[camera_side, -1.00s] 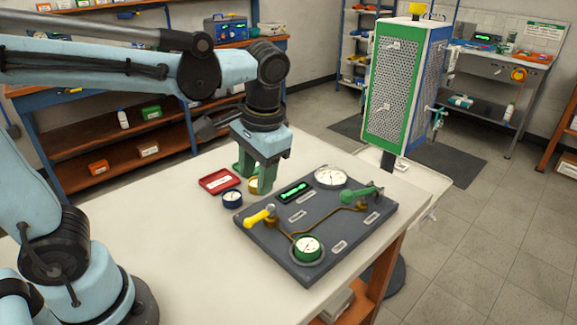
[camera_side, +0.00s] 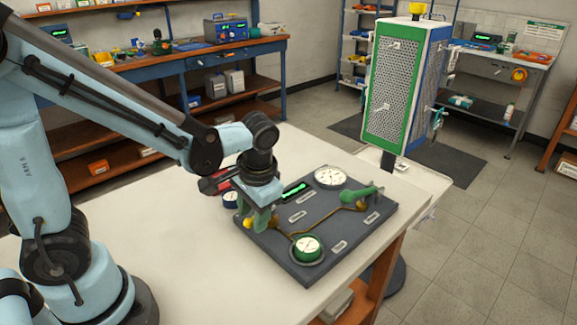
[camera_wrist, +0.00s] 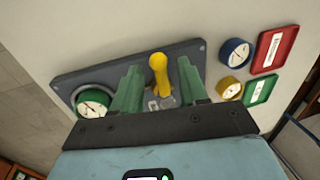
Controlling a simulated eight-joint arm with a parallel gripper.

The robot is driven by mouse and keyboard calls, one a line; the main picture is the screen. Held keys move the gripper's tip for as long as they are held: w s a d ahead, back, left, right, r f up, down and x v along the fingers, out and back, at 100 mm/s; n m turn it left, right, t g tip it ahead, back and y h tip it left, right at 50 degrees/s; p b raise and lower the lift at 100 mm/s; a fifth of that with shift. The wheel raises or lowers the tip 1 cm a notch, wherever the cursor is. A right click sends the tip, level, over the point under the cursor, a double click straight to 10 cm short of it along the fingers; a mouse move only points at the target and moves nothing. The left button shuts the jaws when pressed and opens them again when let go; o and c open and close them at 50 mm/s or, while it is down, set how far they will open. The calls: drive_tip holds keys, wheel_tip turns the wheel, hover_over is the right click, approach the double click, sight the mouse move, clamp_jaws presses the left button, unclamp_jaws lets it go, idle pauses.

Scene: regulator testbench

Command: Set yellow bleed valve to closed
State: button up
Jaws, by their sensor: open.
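The yellow bleed valve handle (camera_wrist: 159,72) is a rounded lever on the dark grey panel (camera_wrist: 80,78). In the wrist view it lies between the two green fingers of my gripper (camera_wrist: 158,85), which are open, with a gap visible on each side. In the side view my gripper (camera_side: 259,221) is low over the left part of the panel (camera_side: 318,262). Only a bit of the yellow handle (camera_side: 248,223) shows there; the fingers hide the rest. Whether a finger touches the handle cannot be told.

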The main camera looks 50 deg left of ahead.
clamp_jaws()
idle(0.3)
